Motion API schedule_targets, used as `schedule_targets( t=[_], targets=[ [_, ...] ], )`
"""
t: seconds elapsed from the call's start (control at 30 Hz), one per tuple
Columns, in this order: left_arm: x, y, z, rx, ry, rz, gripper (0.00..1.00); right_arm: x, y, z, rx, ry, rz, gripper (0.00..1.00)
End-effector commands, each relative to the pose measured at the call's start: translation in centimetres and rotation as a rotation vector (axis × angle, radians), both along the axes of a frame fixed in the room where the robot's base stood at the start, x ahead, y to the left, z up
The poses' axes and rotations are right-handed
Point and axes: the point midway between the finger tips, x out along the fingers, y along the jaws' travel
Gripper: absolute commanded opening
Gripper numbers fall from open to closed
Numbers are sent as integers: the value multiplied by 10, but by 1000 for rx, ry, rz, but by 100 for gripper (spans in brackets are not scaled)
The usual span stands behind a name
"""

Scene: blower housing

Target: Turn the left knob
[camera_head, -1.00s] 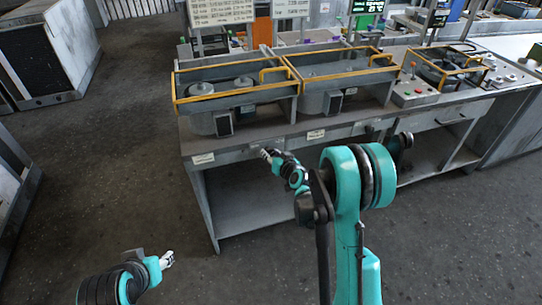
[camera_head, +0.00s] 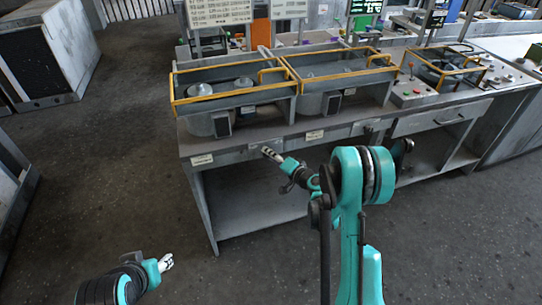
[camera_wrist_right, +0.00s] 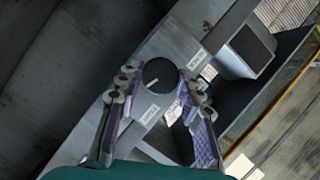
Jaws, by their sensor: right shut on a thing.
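A dark round knob (camera_wrist_right: 159,75) with a pale pointer mark is on the grey front panel, between my fingers in the right wrist view. My right gripper (camera_wrist_right: 160,85) has one finger on each side of it and is shut on it. In the head view the right gripper (camera_head: 268,152) is at the bench's front edge, below the left housing, and the knob is hidden there. My left gripper (camera_head: 166,262) is low at the left, over the floor and away from the bench. Its fingers are too small to judge.
Small white labels (camera_head: 315,135) are on the bench front. A button box (camera_head: 412,92) stands to the right.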

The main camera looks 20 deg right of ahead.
Motion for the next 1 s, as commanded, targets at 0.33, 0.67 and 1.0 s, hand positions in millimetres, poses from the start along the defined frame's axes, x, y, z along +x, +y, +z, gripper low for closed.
schedule_targets(
  t=[0.33,0.67,1.0],
  targets=[
    [0,0,0,0,0,0,45,0,-1,-1,55,2,-1,7],
    [0,0,0,0,0,0,45,0,-1,-1,54,2,-1,39],
    [0,0,0,0,0,0,45,0,-1,-1,53,2,-1,57]
  ],
)
